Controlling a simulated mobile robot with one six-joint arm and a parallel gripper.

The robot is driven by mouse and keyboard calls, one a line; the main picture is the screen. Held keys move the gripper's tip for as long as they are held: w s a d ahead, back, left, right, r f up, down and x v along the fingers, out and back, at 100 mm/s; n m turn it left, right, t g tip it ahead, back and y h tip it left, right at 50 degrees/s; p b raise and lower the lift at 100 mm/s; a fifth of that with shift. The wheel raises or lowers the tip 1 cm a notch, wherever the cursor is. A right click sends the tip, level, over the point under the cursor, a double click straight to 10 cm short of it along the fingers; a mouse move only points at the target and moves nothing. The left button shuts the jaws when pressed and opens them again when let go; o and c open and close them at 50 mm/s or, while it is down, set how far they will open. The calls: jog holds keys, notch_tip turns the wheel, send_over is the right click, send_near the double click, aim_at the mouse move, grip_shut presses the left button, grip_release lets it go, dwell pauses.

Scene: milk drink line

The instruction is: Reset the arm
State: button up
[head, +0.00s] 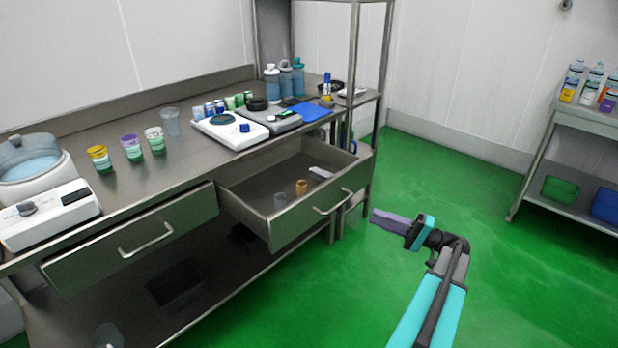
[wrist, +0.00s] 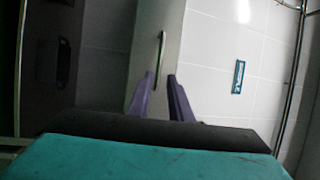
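My gripper (head: 376,216) is in the head view at the right of the steel bench, in front of the open drawer and over the green floor. My arm is bent, reaching up from the lower edge of the picture. In the wrist view the two purple fingers (wrist: 161,90) stand apart with a narrow gap and nothing between them. A grey panel with a bar handle (wrist: 162,60) lies beyond the fingertips.
The right drawer (head: 296,229) is pulled out, with a few small items inside; the left drawer (head: 135,245) is shut. Cups, bottles and scales stand on the bench (head: 188,160). A side shelf (head: 590,119) stands at right. Green floor between is clear.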

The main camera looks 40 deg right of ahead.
jog(key=w+a+f+g+p, duration=0.1)
jog(key=w+a+f+g, duration=0.2)
jog(key=a+f, duration=0.35)
jog(key=w+a+f+g+y+p, duration=0.1)
jog(key=w+a+f+g, duration=0.25)
jog(key=a, duration=0.65)
jog(key=w+a+f+g+p, duration=0.1)
jog(key=w+a+f+g, duration=0.2)
jog(key=a+f, duration=0.4)
jog(key=s+a+f+n+g+p, duration=0.1)
jog(key=s+a+f+g, duration=0.15)
jog(key=a, duration=0.25)
jog(key=s+a+f+n+g+h, duration=0.1)
jog(key=a+f, duration=0.2)
jog(key=a, duration=0.2)
jog(key=s+a+f+n+g+p, duration=0.1)
jog(key=a+f+g, duration=0.1)
jog(key=a, duration=0.3)
jog(key=s+a+f+n+g+h+p, duration=0.2)
jog(key=s+a+f+n+g+h, duration=0.1)
jog(key=s, duration=0.7)
jog(key=s+a+f+n+g+h+p, duration=0.2)
jog(key=s+a+f+n+g+h, duration=0.2)
jog(key=s, duration=0.5)
jog(key=shift+s+a+f+n+h+p, duration=0.4)
jog(key=shift+a+f+h, duration=0.7)
jog(key=shift+a+h, duration=0.6)
jog(key=shift+w+d, duration=0.1)
jog(key=shift+d, duration=0.05)
